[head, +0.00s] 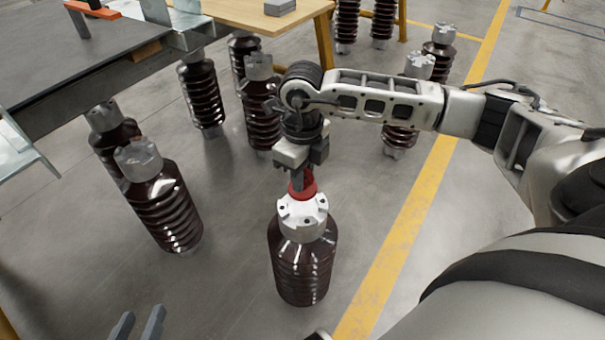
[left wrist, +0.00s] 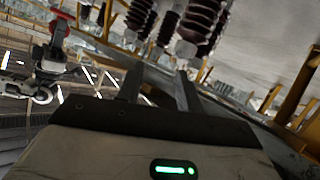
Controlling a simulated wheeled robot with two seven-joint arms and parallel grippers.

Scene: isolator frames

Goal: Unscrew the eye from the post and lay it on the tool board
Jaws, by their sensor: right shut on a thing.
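The red eye (head: 302,187) is at the top of the brown ribbed post (head: 302,268), over its pale metal cap (head: 303,212). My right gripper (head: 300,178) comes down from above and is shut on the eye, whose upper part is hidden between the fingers. I cannot tell whether its thread is still in the cap. Red also shows beside an arm in the left wrist view (left wrist: 64,16). My left gripper (head: 138,324) is at the lower left, with its fingers apart and nothing between them; they also show in the left wrist view (left wrist: 158,88). I cannot identify the tool board with certainty.
Several similar posts stand around, one near the left (head: 165,208). A dark grey table (head: 75,50) with an orange-red item (head: 92,13) is at the upper left. A wooden-topped table (head: 245,14) with a grey block stands behind. Floor right of the post is clear.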

